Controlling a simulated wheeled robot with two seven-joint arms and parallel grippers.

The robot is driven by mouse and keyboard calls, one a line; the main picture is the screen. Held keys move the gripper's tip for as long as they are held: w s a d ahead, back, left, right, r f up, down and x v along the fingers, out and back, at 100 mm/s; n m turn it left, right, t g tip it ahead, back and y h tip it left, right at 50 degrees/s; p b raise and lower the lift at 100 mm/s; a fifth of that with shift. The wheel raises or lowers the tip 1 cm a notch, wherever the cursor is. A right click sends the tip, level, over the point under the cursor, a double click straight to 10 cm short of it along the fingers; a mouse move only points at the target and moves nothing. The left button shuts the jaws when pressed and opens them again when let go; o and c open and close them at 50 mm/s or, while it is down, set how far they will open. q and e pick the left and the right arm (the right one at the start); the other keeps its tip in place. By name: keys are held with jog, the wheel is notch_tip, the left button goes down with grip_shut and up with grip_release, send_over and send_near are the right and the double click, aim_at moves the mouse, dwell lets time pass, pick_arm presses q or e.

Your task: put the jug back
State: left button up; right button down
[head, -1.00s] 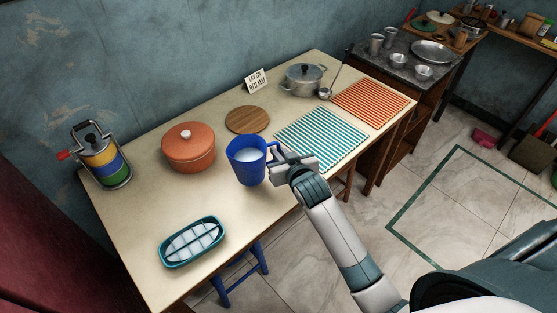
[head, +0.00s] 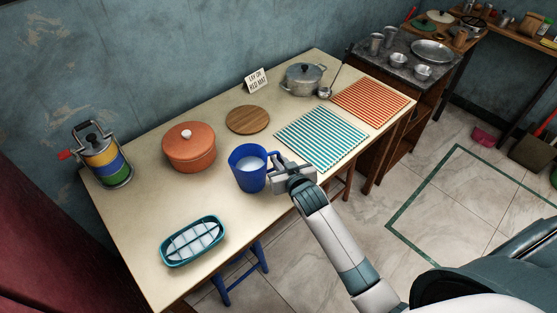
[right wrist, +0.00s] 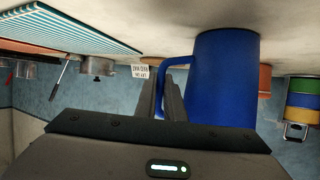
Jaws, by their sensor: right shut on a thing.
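The blue jug (head: 247,174), with something white inside, is upright over the front part of the table (head: 205,210). My right gripper (head: 276,165) is shut on its handle, to the right of the jug's body. In the right wrist view, which is upside down, the jug (right wrist: 224,80) fills the middle right, with my right gripper's fingers (right wrist: 167,97) at the handle. The jug's base is at or close to the tabletop; I cannot tell whether it touches. My left gripper is not in view.
An orange lidded pot (head: 188,152), a round wooden board (head: 247,120), a metal pot (head: 303,80) and a small sign (head: 256,80) stand behind. A teal striped mat (head: 321,138) and a red striped mat (head: 369,102) lie right. A teal tray (head: 190,258) lies front left.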

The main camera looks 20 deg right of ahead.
jog(key=c, duration=1.8)
grip_release()
jog(key=shift+f, duration=0.1)
jog(key=shift+c, duration=0.2)
jog(key=shift+r, duration=0.2)
jog(key=b+v, duration=0.1)
jog(key=v, duration=1.1)
